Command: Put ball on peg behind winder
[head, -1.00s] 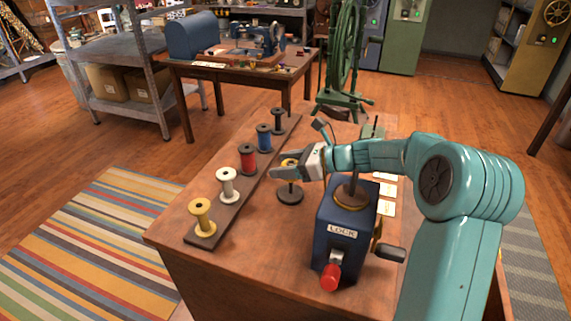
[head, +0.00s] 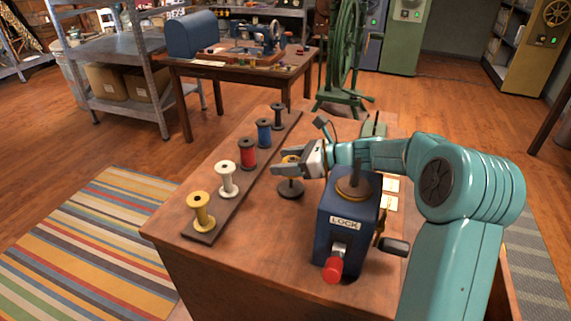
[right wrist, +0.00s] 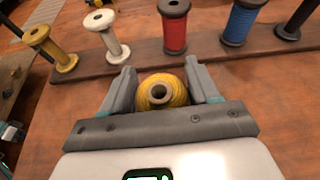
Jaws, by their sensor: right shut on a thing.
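The yellow ball of yarn (right wrist: 172,88), with a pale hollow core, sits between the fingers of my right gripper (right wrist: 163,90). In the head view the ball (head: 290,158) shows only partly, behind the gripper (head: 290,168), which is shut on it. Directly below is a round dark base (head: 290,189), apparently the peg's stand. The peg's shaft is hidden, so I cannot tell whether the ball is around it or above it. The blue winder (head: 346,245) has a LOCK label, a red knob and a wooden disc on top. It stands nearer, to the right. My left gripper is not in view.
A dark rack (head: 212,213) along the table's left side holds several upright spools, including yellow (head: 201,212), white (head: 227,180) and red (head: 248,154). The winder's dark crank handle (head: 393,246) sticks out to the right. Bare tabletop (head: 262,228) lies between rack and winder.

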